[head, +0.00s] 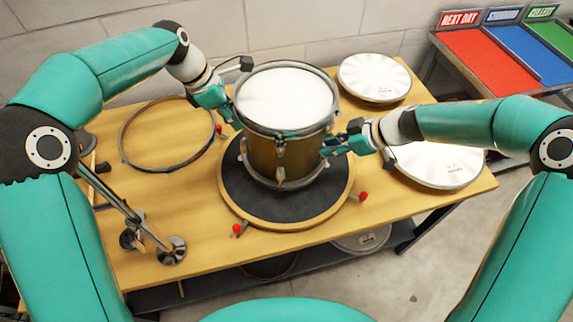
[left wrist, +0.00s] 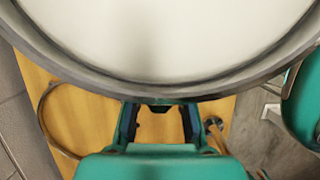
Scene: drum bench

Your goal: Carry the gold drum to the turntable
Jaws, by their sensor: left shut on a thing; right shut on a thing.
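The gold drum (head: 268,158) has a white head and a metal rim, and is upright over the turntable (head: 250,214). The turntable is a round dark disc with a wooden edge and red knobs. Whether the drum's base touches the disc I cannot tell for sure. My left gripper (head: 226,106) is shut on the drum's left side. My right gripper (head: 336,146) is shut on its right side. In the left wrist view the drum's white head (left wrist: 165,35) and rim fill the top, and my left gripper (left wrist: 160,118) is below it, its grip partly hidden under the rim.
A loose hoop (head: 124,148) lies on the wooden bench (head: 200,258) to the left, with metal stand parts (head: 172,250) in front. White drumheads lie at the back right (head: 375,75) and right (head: 440,168). Coloured labelled trays (head: 485,62) stand beyond the bench.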

